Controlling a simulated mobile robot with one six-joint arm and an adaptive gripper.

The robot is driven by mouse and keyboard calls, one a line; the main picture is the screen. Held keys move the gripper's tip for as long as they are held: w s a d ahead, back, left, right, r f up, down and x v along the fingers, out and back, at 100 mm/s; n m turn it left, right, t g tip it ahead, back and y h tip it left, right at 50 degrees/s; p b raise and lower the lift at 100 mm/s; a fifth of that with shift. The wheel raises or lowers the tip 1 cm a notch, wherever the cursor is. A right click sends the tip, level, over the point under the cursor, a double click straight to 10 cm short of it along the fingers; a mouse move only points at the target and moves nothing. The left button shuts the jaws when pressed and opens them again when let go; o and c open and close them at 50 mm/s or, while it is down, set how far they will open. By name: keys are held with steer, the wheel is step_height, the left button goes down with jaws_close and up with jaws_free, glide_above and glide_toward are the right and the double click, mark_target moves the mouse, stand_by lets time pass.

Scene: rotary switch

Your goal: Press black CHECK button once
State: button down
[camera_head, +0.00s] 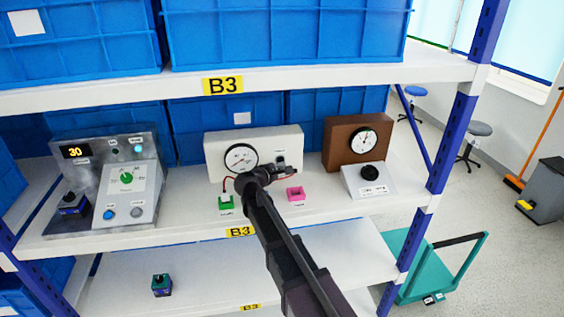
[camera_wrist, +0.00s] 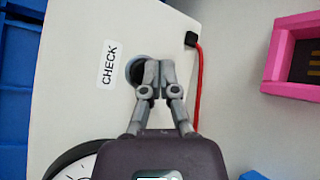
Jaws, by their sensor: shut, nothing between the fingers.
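The CHECK button (camera_wrist: 134,74) is a dark round button in a grey ring on a white panel in the wrist view. The CHECK label (camera_wrist: 108,64) is beside it. My gripper (camera_wrist: 158,66) is shut and empty, with its fingertips in front of the button's ring, covering part of it. I cannot tell whether the fingertips touch the button. In the head view, my gripper (camera_head: 291,170) is at the right part of the white gauge box (camera_head: 218,145); the button is hard to make out there.
A red cable (camera_wrist: 199,80) and a pink holder (camera_head: 296,194) are near my gripper. A green block (camera_head: 226,203) is at the box's front left. A brown gauge box (camera_head: 344,142) stands right, and a grey control panel (camera_head: 100,150) left. The upper shelf (camera_head: 300,76) is overhead.

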steer(key=shift+w+a, duration=0.25)
steer(key=shift+w, duration=0.55)
stand_by(1.2)
steer(key=shift+s, duration=0.15)
steer(key=shift+s+d, duration=0.25)
steer(key=shift+s, duration=0.45)
stand_by(0.4)
steer(key=shift+s+d, duration=0.25)
steer(key=shift+s, duration=0.55)
steer(key=shift+s+d, duration=0.2)
steer(key=shift+s, duration=0.6)
steer(key=shift+s+d, duration=0.25)
steer(key=shift+s, duration=0.55)
